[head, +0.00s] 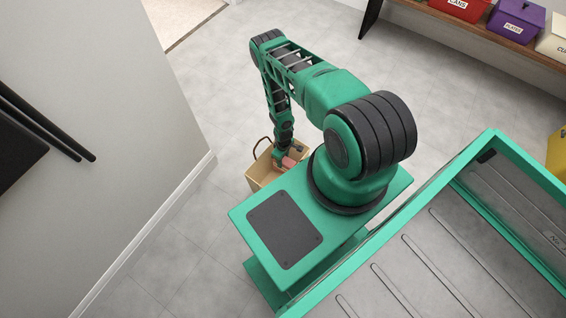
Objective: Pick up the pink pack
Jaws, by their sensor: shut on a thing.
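The pink pack (289,162) shows as a small pink patch at the end of my arm, over the tan box. My gripper (284,156) points down at the tan box (262,175) and is shut on the pink pack. My arm and base hide part of the box and the pack. I cannot tell whether the pack touches the box's inside.
The tan box has a dark handle (262,143) and stands on the grey floor beside my base. A white wall (130,130) is at the left. A wooden shelf (480,33) at the top right holds a red bin (460,8), a purple bin (517,20) and a cream bin (553,42).

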